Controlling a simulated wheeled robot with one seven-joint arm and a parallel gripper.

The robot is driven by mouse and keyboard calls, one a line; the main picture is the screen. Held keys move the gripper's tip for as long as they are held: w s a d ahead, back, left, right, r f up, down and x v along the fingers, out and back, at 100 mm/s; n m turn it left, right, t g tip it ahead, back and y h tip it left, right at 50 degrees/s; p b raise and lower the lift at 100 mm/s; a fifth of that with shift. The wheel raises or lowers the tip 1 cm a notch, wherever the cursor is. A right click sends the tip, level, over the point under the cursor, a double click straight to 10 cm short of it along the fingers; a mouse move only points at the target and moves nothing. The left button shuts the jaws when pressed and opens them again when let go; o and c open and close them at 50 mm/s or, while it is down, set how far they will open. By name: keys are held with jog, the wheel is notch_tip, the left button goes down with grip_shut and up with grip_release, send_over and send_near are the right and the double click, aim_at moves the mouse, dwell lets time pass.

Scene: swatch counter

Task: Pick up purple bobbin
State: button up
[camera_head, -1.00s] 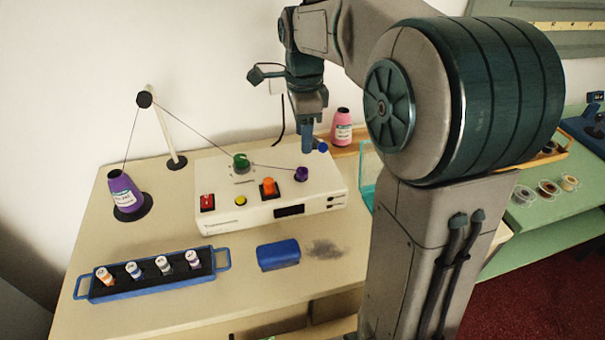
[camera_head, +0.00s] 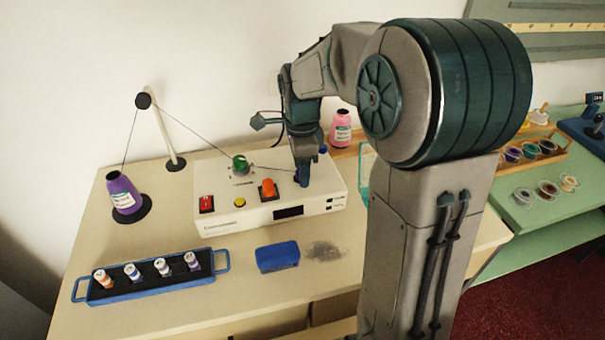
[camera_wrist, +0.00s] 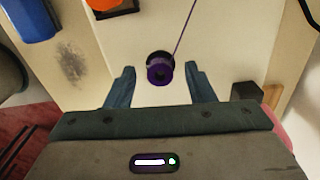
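The purple bobbin (camera_wrist: 160,72) sits on a dark round seat on top of the white winding machine (camera_head: 222,222), with a thread running up to it in the wrist view. My gripper (camera_wrist: 160,84) is open, with one blue finger on each side of the bobbin and a visible gap to both. In the head view my gripper (camera_head: 303,182) is over the right part of the machine and hides most of the bobbin. I cannot tell how far the fingertips are above the machine top.
A pink cone (camera_head: 340,130) stands behind the machine. A blue block (camera_head: 278,256) and a blue tray (camera_head: 150,292) with several small spools lie in front. A purple cone (camera_head: 123,193) feeds the thread.

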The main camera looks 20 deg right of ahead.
grip_shut()
jog(key=shift+r, duration=0.1)
